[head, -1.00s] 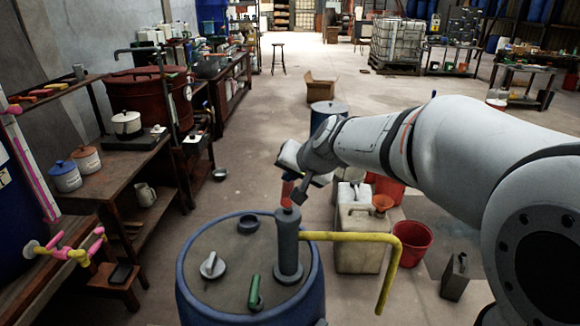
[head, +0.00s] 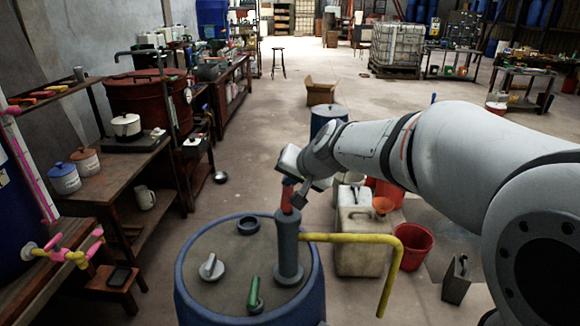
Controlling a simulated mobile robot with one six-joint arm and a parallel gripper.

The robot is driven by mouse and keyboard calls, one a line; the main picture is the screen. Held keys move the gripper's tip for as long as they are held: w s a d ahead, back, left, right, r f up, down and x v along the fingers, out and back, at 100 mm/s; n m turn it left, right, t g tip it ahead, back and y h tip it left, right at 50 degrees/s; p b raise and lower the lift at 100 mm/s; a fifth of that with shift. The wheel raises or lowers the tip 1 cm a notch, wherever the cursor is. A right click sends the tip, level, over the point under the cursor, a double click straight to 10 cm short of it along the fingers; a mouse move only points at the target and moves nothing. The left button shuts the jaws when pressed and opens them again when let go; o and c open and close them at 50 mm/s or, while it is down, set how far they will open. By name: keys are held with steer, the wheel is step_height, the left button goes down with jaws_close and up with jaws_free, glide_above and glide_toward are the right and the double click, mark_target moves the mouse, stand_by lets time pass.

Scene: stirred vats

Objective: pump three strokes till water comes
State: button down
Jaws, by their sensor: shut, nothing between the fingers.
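A grey pump cylinder (head: 288,248) stands upright on the lid of a blue drum (head: 218,250) in the front middle. A yellow spout pipe (head: 350,238) runs right from it and bends down; no water shows at its end. A short red piece (head: 287,197) shows just above the cylinder's top; I cannot tell whether it belongs to the pump. My gripper (head: 297,198) is just above and beside the pump top, pointing down, shut and empty. Whether it touches the pump is unclear.
A grey cap (head: 211,267) and a green handle (head: 254,293) sit on the drum lid. A beige jerrycan (head: 361,240), a red bucket (head: 412,247) and a grey can (head: 457,280) stand to the right. A workbench (head: 110,170) lines the left. Floor behind is mostly clear.

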mark_target(290, 190)
steer(key=shift+f+b, duration=0.95)
steer(key=shift+f, duration=0.1)
stand_by(0.5)
steer(key=shift+r, duration=0.1)
steer(key=shift+r+p, duration=2.6)
steer(key=shift+r, duration=1)
step_height(290, 190, up, 6)
steer(key=p, duration=0.4)
stand_by(0.6)
